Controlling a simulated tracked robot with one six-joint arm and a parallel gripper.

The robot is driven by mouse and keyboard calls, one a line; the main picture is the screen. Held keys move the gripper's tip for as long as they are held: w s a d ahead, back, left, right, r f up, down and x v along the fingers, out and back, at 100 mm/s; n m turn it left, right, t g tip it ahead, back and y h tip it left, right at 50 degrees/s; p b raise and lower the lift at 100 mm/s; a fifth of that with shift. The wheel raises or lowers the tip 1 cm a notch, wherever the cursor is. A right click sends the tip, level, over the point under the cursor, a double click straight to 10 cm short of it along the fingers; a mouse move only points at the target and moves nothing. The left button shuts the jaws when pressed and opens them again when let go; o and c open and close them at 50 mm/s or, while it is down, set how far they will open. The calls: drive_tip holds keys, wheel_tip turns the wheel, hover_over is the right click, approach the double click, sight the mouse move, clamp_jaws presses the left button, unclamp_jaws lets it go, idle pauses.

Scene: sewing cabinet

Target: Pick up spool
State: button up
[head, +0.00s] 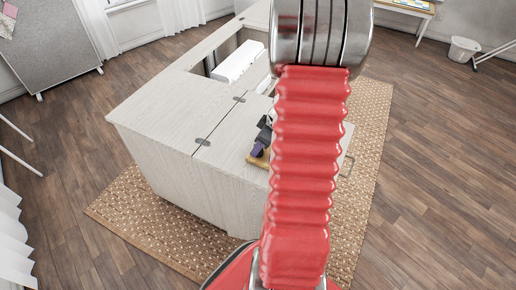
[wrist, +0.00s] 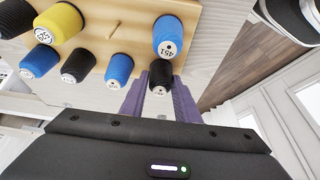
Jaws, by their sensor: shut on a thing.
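The black spool (wrist: 160,76) is between the purple fingers of my gripper (wrist: 158,92) in the wrist view, and the fingers are closed on it. It is beside a blue spool (wrist: 168,36) with a number label at the right end of a wooden spool rack (wrist: 135,12). I cannot tell whether the black spool is still on its peg. In the head view my gripper (head: 257,150) shows only as a small purple and dark part at the rack (head: 258,162), mostly hidden behind my red arm.
The rack also holds a yellow spool (wrist: 60,22), a blue spool (wrist: 119,67), a black spool (wrist: 77,64) and others close by. One bare peg (wrist: 115,30) shows. The pale sewing cabinet (head: 160,120) stands on a woven rug (head: 130,215), with open wooden floor (head: 440,180) to the right.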

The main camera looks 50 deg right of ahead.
wheel_tip(320, 180, up, 10)
idle(0.6)
drive_tip(key=shift+f, duration=0.1)
drive_tip(key=w+a+m, duration=0.1)
drive_tip(key=w+a, duration=0.5)
drive_tip(key=a, duration=0.4)
drive_tip(key=w+a+m, duration=0.1)
drive_tip(key=w+a, duration=0.5)
drive_tip(key=a, duration=0.5)
drive_tip(key=w+a+f+m+h, duration=0.1)
drive_tip(key=w+a, duration=0.5)
drive_tip(key=a, duration=0.5)
drive_tip(key=shift+w+a, duration=0.25)
drive_tip(key=shift+w, duration=0.1)
drive_tip(key=shift+a, duration=0.1)
